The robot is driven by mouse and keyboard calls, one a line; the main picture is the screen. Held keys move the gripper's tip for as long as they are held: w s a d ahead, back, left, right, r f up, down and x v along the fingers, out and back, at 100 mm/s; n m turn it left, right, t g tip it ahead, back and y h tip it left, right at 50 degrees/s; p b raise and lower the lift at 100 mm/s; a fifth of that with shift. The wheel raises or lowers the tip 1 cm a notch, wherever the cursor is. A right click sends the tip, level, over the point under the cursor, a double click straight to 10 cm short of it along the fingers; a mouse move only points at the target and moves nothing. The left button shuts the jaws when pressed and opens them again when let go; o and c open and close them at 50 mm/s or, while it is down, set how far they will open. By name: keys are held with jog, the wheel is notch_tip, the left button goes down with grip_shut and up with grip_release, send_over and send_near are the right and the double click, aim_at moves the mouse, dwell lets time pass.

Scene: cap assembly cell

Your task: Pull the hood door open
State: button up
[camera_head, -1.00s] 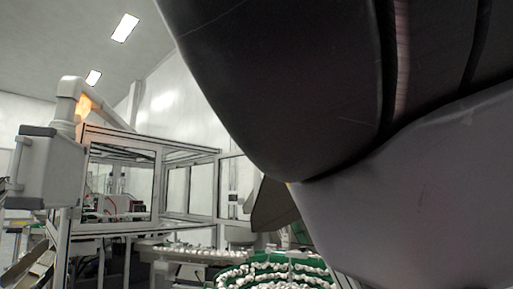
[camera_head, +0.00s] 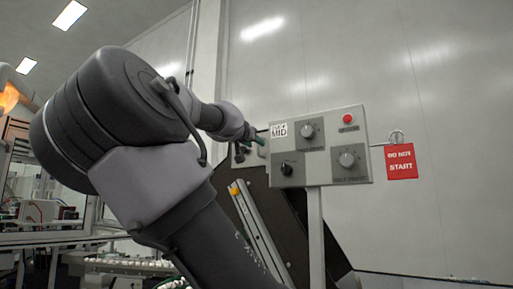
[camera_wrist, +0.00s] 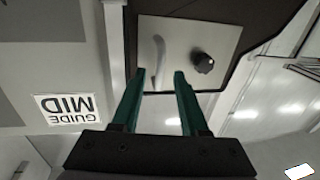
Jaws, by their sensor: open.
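My gripper (camera_wrist: 159,72) shows two teal fingers, open, in the wrist view. Just beyond the fingertips, between their lines, is a curved pale handle-like bar (camera_wrist: 159,55) on a light metal plate (camera_wrist: 185,40). A black knob (camera_wrist: 203,62) sits on the same plate. The bar does not appear gripped. In the head view my gripper (camera_head: 252,142) is small and beside the control box; the bar is not clear there. I cannot tell whether this plate belongs to the hood door. A dark slanted panel (camera_head: 283,220) stands below it.
A grey control box (camera_head: 355,120) with knobs and a red button stands on a post (camera_head: 316,235). A red "DO NOT START" tag (camera_head: 401,161) hangs right of it. A "GUIDE MID" label (camera_wrist: 65,110) is close by my fingers. A framed enclosure (camera_head: 40,237) stands left.

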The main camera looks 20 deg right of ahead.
aim_at(258, 151)
jog(key=shift+x, duration=2.1)
grip_shut()
